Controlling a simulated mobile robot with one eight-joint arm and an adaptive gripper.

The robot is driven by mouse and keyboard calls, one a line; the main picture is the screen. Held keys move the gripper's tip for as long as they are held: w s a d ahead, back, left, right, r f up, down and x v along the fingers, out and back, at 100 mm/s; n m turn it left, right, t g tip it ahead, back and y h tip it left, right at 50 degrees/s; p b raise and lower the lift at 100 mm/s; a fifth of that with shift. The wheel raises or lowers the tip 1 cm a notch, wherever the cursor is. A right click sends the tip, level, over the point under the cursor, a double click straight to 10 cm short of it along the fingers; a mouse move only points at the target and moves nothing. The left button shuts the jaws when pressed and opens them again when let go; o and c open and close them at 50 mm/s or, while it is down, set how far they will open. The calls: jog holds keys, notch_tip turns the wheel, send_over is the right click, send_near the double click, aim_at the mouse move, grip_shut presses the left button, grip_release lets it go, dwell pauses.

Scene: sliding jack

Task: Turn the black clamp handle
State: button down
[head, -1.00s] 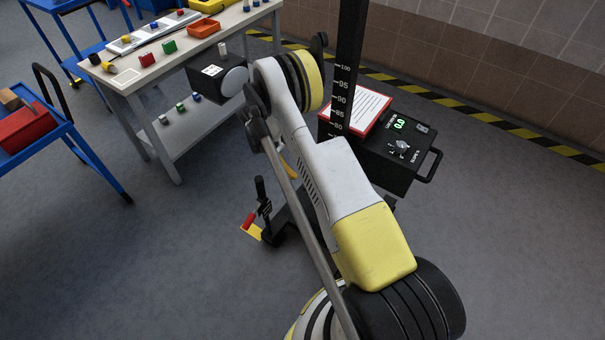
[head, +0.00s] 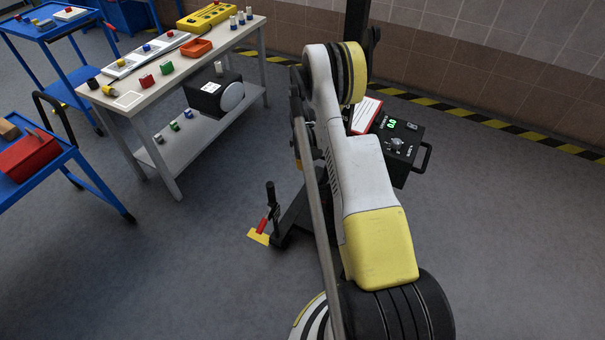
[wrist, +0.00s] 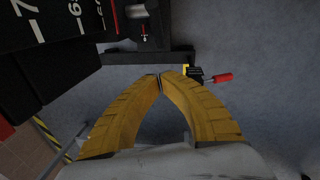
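The jack's black post (head: 356,22) is mostly hidden behind my arm. In the wrist view, the yellow fingers of my gripper (wrist: 160,76) curve together and meet at the tips, with nothing seen between them. A red-tipped lever (wrist: 222,77) lies just right of the fingertips, apart from them.
A black control box (head: 401,148) with a green display is right of my arm. A workbench (head: 130,99) with small parts stands at the left, with a blue cart (head: 60,160) nearer. Grey floor (head: 185,270) is clear left of the jack.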

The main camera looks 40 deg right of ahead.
jog(key=b, duration=0.3)
send_over(316, 189)
jog(key=w+a, duration=0.2)
jog(key=w, duration=0.2)
notch_tip(316, 189, down, 8)
jog(key=d+f+b, duration=0.1)
jog(key=s+f, duration=0.1)
jog(key=shift+s+d+f+b, duration=0.1)
jog(key=shift+d+f+b, duration=0.2)
jog(key=shift+d+b, duration=0.05)
jog(key=shift+s+d+f, duration=0.15)
jog(key=shift+s+f, duration=0.1)
jog(key=shift+s, duration=0.05)
jog(key=shift+s+f+g+h, duration=0.1)
jog(key=shift+f+g+h, duration=0.25)
jog(key=shift+g, duration=0.35)
jog(key=shift+s+d+f, duration=0.1)
jog(key=shift+f, duration=0.3)
jog(key=shift+s+d+f, duration=0.25)
jog(key=shift+s+f, duration=0.3)
jog(key=shift+f, duration=0.35)
jog(key=shift+s+d+f, duration=0.1)
jog(key=shift+s+f, duration=0.25)
jog(key=shift+f, duration=0.05)
jog(key=shift+s+d+f, duration=0.15)
jog(key=shift+s+f, duration=0.1)
jog(key=shift+s, duration=0.05)
